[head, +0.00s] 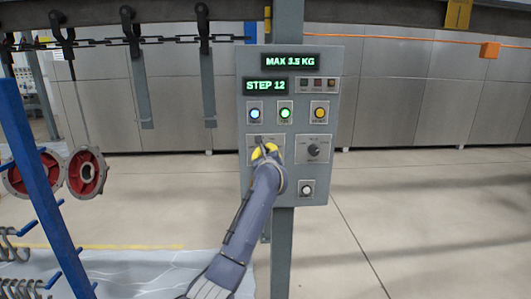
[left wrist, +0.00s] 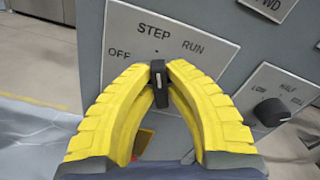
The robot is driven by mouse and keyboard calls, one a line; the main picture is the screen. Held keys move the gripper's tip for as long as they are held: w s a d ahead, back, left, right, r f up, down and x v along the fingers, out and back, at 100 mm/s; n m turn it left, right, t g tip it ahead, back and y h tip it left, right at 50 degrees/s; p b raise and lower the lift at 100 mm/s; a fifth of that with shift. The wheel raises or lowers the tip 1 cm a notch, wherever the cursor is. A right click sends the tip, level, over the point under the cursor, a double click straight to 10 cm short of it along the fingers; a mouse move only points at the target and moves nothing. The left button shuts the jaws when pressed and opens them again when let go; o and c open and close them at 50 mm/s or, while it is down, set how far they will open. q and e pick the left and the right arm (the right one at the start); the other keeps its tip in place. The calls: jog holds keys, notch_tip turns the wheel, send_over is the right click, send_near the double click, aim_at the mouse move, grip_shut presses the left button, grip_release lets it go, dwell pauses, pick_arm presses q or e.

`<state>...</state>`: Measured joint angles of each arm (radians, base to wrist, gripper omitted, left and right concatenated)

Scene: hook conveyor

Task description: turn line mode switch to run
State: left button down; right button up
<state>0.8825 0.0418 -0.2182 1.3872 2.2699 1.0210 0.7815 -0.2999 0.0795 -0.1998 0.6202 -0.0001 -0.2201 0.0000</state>
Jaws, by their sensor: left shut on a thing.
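The line mode switch (left wrist: 158,75) is a black knob on a grey plate marked OFF, STEP and RUN (left wrist: 180,35). Its white mark faces up, roughly towards STEP. My left gripper (left wrist: 158,88) has its yellow fingers closed on the two sides of the knob. In the head view my left gripper (head: 266,151) reaches the middle-left plate of the grey control panel (head: 262,190) and hides most of the switch. My right gripper is in neither view.
A second black knob (head: 314,150) marked LOW and HALF sits close to the right. Blue, green and yellow buttons are above. The display (head: 265,86) reads STEP 12. A blue rack (head: 45,190) and hanging red-centred parts (head: 86,173) are at the left.

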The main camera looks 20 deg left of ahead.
pick_arm(q)
jog(key=m, duration=0.4)
jog(key=shift+d+r+m, duration=0.1)
jog(key=shift+m, duration=0.2)
jog(key=m, duration=0.4)
jog(key=shift+w+d+m, duration=0.1)
jog(key=shift+m, duration=0.3)
dwell(0.3)
jog(key=c, duration=1.4)
grip_release()
jog(key=v, duration=1.2)
